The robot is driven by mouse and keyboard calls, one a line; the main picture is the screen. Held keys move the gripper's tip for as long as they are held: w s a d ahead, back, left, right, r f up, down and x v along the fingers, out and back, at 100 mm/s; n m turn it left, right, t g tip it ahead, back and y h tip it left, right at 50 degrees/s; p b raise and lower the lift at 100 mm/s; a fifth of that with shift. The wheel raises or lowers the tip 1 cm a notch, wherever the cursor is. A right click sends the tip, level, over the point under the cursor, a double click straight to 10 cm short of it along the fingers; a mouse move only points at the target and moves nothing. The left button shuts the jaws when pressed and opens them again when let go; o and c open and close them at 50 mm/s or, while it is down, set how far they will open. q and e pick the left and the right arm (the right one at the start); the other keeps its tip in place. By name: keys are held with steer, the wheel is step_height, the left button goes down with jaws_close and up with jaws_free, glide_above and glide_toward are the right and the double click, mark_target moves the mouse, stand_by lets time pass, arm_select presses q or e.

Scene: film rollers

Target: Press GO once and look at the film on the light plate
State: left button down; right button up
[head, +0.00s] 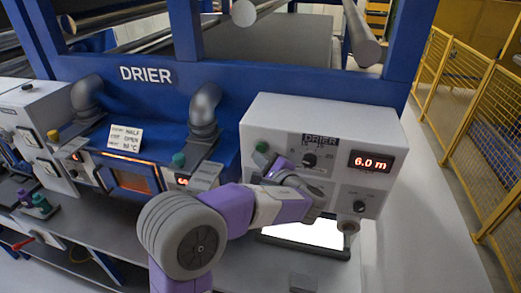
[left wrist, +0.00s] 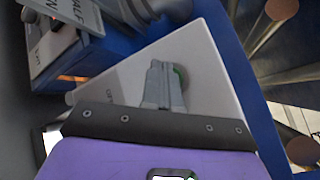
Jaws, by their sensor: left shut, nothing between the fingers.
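The white drier control box (head: 325,120) carries a red display (head: 371,162) reading 6.0 m. A green button (head: 262,146) is at its upper left; I cannot read a GO label. My left gripper (head: 261,160) is shut and empty, its fingertips at the green button; I cannot tell whether they touch. In the left wrist view the shut fingers (left wrist: 158,82) partly cover the green button (left wrist: 183,77). The light plate (head: 310,233) glows white below the box, partly hidden by my arm. I cannot make out film on it. My right gripper is not in view.
The box also has a dial (head: 310,160) and a lower knob (head: 360,206). To the left are a lit drier window (head: 132,178), a sign card (head: 125,138) reading HALF and OPEN, and grey ducts (head: 204,108). A yellow fence (head: 470,110) stands at the right.

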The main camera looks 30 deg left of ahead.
arm_select(q)
steer(key=shift+w, duration=0.1)
stand_by(0.7)
steer(key=shift+w+a, duration=0.15)
steer(key=shift+w, duration=0.2)
steer(key=shift+w+a, duration=0.1)
steer(key=shift+w, duration=0.3)
stand_by(0.7)
steer(key=shift+s, duration=0.15)
steer(key=shift+s+d+b, duration=0.25)
steer(key=shift+s+b, duration=0.2)
steer(key=shift+s, duration=0.25)
steer(key=s, duration=0.2)
steer(key=s+d+b, duration=0.1)
steer(key=s, duration=0.1)
steer(key=shift+s+b, duration=0.3)
steer(key=shift+s, duration=0.1)
